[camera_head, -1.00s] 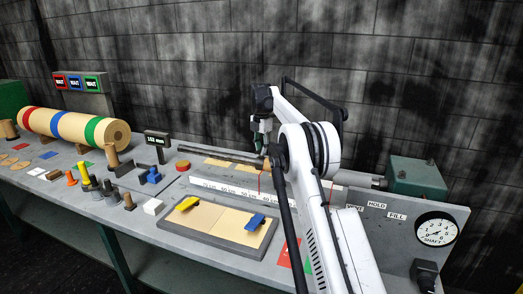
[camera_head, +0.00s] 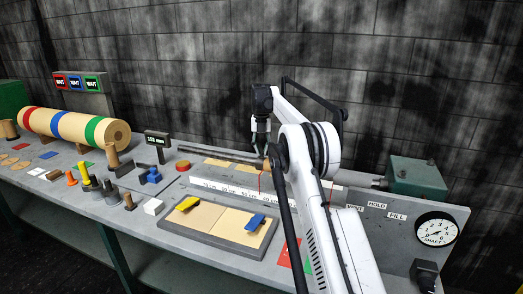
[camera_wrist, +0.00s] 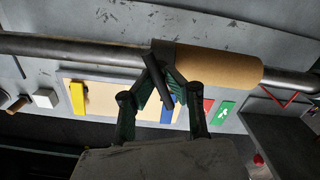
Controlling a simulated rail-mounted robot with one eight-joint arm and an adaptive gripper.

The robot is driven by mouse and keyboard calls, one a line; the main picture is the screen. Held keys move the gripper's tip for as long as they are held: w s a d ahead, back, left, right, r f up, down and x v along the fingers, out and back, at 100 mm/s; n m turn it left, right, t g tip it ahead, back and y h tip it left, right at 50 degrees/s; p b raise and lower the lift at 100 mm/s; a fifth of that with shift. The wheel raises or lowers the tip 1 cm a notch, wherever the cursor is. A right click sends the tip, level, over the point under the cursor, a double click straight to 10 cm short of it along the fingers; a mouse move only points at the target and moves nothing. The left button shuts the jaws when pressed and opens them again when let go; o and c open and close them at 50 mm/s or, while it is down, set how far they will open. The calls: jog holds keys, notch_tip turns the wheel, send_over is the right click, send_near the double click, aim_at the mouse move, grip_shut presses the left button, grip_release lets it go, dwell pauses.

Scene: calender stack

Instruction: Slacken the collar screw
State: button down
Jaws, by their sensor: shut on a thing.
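A metal shaft (camera_wrist: 70,49) crosses the wrist view, with a tan roll (camera_wrist: 220,66) around it. A dark collar (camera_wrist: 160,46) sits on the shaft at the roll's left end. My gripper (camera_wrist: 160,77) is at this collar, its fingers closed on a dark bar, which I take to be the collar screw (camera_wrist: 158,78). The bar lies tilted between the fingertips.
A white ruler strip (camera_head: 225,192) runs along the bench in front of the shaft. A grey board with yellow (camera_head: 187,203) and blue (camera_head: 255,221) pieces lies nearer. A display post (camera_head: 157,141) stands left of the shaft. A dial (camera_head: 437,230) is at the right.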

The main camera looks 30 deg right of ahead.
aim_at(261, 148)
jog(key=shift+n, duration=0.3)
jog(key=c, duration=1.7)
grip_release()
jog(key=shift+r, duration=3.75)
